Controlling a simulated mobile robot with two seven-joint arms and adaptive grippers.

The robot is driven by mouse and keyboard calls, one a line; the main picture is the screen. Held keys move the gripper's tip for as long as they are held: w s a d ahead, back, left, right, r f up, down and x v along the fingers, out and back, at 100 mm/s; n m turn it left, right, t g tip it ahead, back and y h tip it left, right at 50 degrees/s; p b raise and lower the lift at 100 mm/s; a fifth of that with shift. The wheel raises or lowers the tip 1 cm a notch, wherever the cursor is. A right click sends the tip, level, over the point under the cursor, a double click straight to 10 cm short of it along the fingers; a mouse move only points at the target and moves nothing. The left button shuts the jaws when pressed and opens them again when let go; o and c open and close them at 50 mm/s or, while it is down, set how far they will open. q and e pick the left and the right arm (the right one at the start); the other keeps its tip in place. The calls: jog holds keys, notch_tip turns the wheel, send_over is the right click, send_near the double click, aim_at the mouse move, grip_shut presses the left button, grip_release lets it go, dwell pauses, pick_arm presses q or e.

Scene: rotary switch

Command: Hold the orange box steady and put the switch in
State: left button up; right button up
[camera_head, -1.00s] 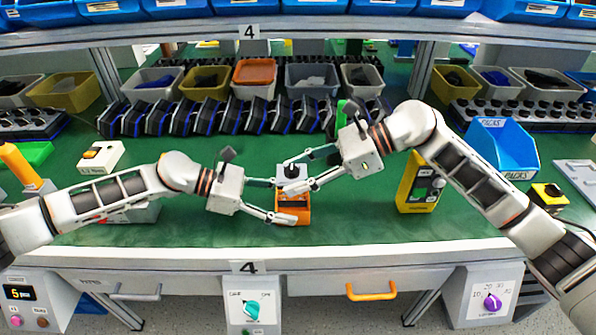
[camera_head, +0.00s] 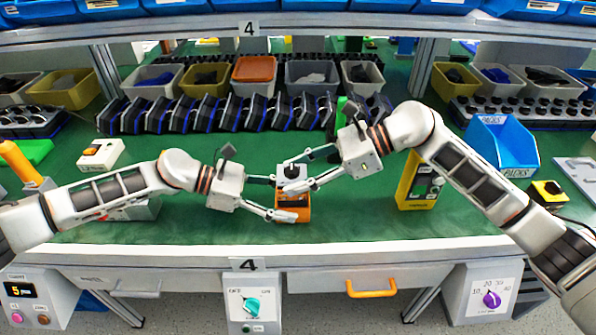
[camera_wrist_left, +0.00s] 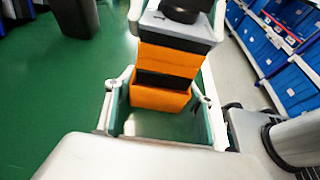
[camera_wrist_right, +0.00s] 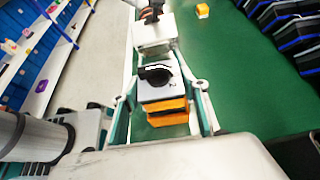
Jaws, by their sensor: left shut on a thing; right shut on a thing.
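The orange box (camera_head: 293,208) with a dark band stands on the green bench near the front edge. My left gripper (camera_head: 281,199) is shut on it, one finger on each side; the box also shows in the left wrist view (camera_wrist_left: 162,97). The switch, a grey-white block with a black knob (camera_head: 294,171), is at the top of the box. My right gripper (camera_head: 299,173) is shut on the switch, which also shows in the right wrist view (camera_wrist_right: 160,88).
A yellow device (camera_head: 418,187) stands right of the box, with a blue bin (camera_head: 502,147) farther right. A row of black parts (camera_head: 215,115) lines the back. A white box with a yellow top (camera_head: 102,153) is at left. The front bench strip is clear.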

jog(key=shift+f, duration=0.45)
pick_arm(q)
jog(key=shift+s, duration=0.1)
pick_arm(e)
jog(key=shift+s+f, duration=0.15)
jog(key=shift+f, duration=0.45)
pick_arm(q)
jog(key=shift+a, duration=0.1)
pick_arm(e)
jog(key=o, duration=1)
jog(key=shift+f, duration=0.1)
pick_arm(q)
jog(key=shift+f, duration=0.1)
pick_arm(e)
jog(key=shift+o, duration=0.9)
jog(key=shift+d, duration=0.15)
